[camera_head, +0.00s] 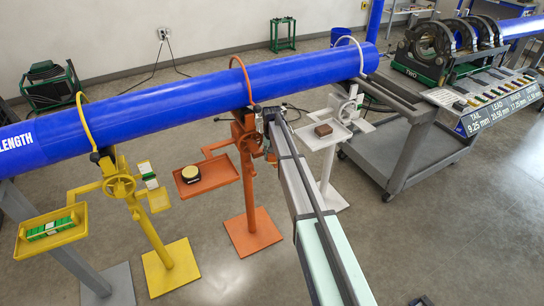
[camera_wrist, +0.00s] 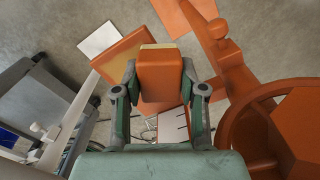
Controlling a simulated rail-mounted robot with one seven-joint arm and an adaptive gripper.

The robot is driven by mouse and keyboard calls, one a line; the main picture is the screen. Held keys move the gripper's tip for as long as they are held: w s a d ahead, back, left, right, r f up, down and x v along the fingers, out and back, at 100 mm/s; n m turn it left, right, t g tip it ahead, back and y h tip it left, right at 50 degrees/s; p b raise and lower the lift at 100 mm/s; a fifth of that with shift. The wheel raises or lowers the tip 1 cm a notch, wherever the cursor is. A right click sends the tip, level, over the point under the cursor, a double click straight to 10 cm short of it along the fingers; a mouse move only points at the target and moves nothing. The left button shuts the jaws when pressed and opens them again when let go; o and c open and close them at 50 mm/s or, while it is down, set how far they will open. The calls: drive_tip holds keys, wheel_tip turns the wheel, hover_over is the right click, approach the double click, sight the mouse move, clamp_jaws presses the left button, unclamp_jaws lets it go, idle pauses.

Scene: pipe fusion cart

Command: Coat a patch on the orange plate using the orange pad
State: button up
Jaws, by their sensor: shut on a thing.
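My gripper (camera_wrist: 160,90) is shut on the orange pad (camera_wrist: 161,82), a block with a pale yellow strip along its far end. In the head view my gripper (camera_head: 269,116) is beside the orange stand (camera_head: 246,165), below the blue pipe. There my arm hides the pad and most of the plate.
The orange stand's handwheel (camera_wrist: 238,125) is close on the right in the wrist view. A white stand (camera_head: 328,165) with a brown block is to the right, a yellow stand (camera_head: 150,225) to the left. The blue pipe (camera_head: 210,93) runs above.

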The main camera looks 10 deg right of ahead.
drive_tip(key=shift+w+d+f, duration=0.1)
drive_tip(key=shift+w+d, duration=0.2)
drive_tip(key=shift+d, duration=0.5)
drive_tip(key=shift+w+d, duration=0.25)
drive_tip(key=shift+d, duration=0.55)
drive_tip(key=shift+w+d, duration=0.3)
drive_tip(key=shift+d, duration=0.5)
drive_tip(key=shift+w+d, duration=0.25)
drive_tip(key=shift+d, duration=0.5)
drive_tip(key=shift+d+r, duration=0.1)
drive_tip(key=shift+r, duration=0.1)
drive_tip(key=shift+s+a+f, duration=0.1)
drive_tip(key=shift+s+a, duration=0.3)
drive_tip(key=shift+a, duration=0.75)
drive_tip(key=shift+s+a+f, duration=0.1)
drive_tip(key=shift+s+a, duration=0.25)
drive_tip(key=shift+a, duration=0.75)
drive_tip(key=shift+s+a, duration=0.4)
drive_tip(key=shift+a, duration=0.75)
drive_tip(key=shift+r+p, duration=0.15)
drive_tip(key=shift+p, duration=0.15)
drive_tip(key=shift+a+r+p, duration=0.1)
drive_tip(key=shift+r+p, duration=1)
drive_tip(key=shift+r, duration=1.8)
